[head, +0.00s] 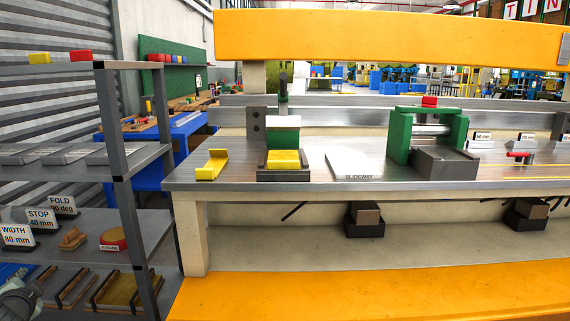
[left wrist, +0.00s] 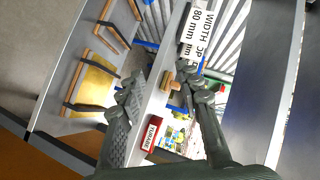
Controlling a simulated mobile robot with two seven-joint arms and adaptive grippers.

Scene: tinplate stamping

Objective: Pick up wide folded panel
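A wide yellow panel (head: 118,290) lies between dark wooden rails on the lowest shelf of the left rack; it also shows at the left of the left wrist view (left wrist: 90,86). A small yellow piece with a bent-up edge (head: 211,168) sits at the bench's left end. I cannot tell for sure which one the task names. My left gripper (head: 20,301) is at the lower left corner of the head view, beside the rack. In the left wrist view its fingers (left wrist: 160,90) are apart with nothing held. My right gripper is not in view.
The metal bench (head: 320,185) holds a green-framed press (head: 400,135) and a white slideway plate (head: 354,165).

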